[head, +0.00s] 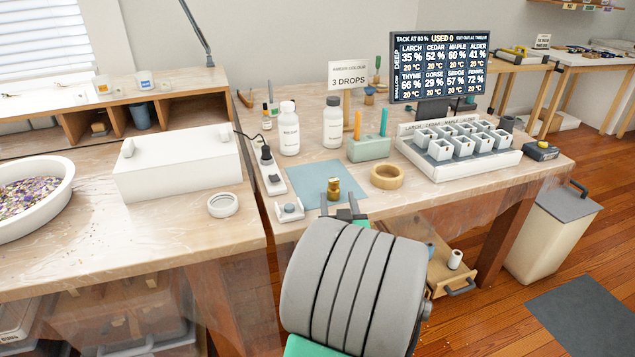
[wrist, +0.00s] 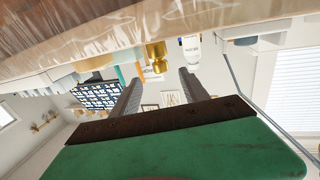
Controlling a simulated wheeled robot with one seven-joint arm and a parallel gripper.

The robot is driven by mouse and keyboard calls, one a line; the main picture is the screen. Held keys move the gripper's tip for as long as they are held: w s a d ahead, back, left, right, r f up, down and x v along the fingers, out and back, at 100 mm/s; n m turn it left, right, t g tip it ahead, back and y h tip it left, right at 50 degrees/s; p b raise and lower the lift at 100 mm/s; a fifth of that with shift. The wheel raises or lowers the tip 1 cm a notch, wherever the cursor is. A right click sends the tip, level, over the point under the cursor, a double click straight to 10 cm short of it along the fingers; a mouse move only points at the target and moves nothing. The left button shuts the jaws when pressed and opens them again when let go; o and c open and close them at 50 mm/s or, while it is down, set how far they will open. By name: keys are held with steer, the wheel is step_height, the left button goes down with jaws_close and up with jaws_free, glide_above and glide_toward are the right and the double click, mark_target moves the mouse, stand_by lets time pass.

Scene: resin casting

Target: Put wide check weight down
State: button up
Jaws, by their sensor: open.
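A brass check weight (head: 333,187) stands upright on the blue mat (head: 308,178) near the front of the bench. It also shows in the wrist view (wrist: 156,56), where the picture is upside down. My gripper (head: 339,206) is at the bench's front edge, just in front of the weight. In the wrist view, its two dark fingers (wrist: 160,76) are spread apart, with nothing held between them. The weight appears past the fingertips, roughly in line with the gap. My arm hides part of the bench's front edge.
White bottles (head: 289,130), a green holder (head: 369,148) and a tray of cups (head: 459,158) stand behind and right. A small white scale-like device (head: 289,211) is left of my gripper. Bare mat shows left of the weight.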

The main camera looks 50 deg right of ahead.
mark_target(334, 187)
steer(key=shift+w+d, duration=0.3)
steer(key=shift+w, duration=0.6)
steer(key=x, duration=0.6)
steer(key=shift+d+f+p, duration=0.3)
steer(key=shift+d+p, duration=0.05)
steer(key=shift+d, duration=0.2)
jaws_close()
